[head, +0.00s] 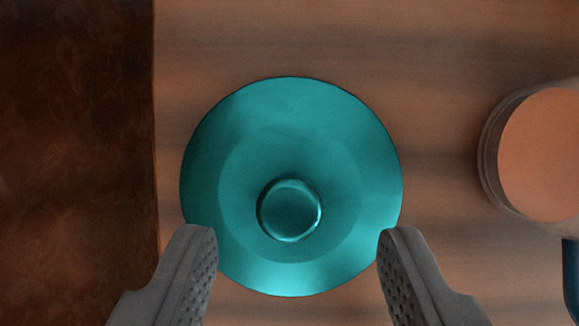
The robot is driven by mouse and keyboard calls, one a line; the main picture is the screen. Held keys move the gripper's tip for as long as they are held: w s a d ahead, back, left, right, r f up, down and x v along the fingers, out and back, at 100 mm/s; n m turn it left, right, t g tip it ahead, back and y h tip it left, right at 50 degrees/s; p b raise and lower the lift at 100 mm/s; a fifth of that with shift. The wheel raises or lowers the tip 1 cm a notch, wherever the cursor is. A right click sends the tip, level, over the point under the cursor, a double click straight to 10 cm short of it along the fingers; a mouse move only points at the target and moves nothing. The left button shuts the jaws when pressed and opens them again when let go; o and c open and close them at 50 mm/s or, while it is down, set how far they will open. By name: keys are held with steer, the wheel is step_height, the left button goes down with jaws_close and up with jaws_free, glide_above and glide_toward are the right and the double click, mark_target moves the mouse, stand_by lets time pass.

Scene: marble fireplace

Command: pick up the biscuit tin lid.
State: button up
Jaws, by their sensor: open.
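The biscuit tin lid (290,130) is a round teal disc with a shiny surface and a raised round knob (290,210) on top. It lies on a wooden surface in the middle of the head view. My gripper (292,240) is open, with its two grey fingers at the lower left and lower right of the lid. The fingertips overlap the lid's lower side edges in the picture, with the knob between them. Nothing is held. I cannot tell how high the fingers are above the lid.
The wooden surface (440,60) is bare around the lid. A round orange-topped object (545,155) with a greyish side stands at the right edge, and part of a blue thing (571,275) shows below it. The wood ends at the left beside a dark brown area (75,150).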

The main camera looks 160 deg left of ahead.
mark_target(288, 216)
steer(key=b+x, duration=0.1)
steer(key=x, duration=0.2)
steer(key=shift+a+f, duration=0.15)
steer(key=shift+f, duration=0.15)
steer(key=shift+w+f, duration=0.3)
steer(key=shift+f, duration=0.1)
jaws_close()
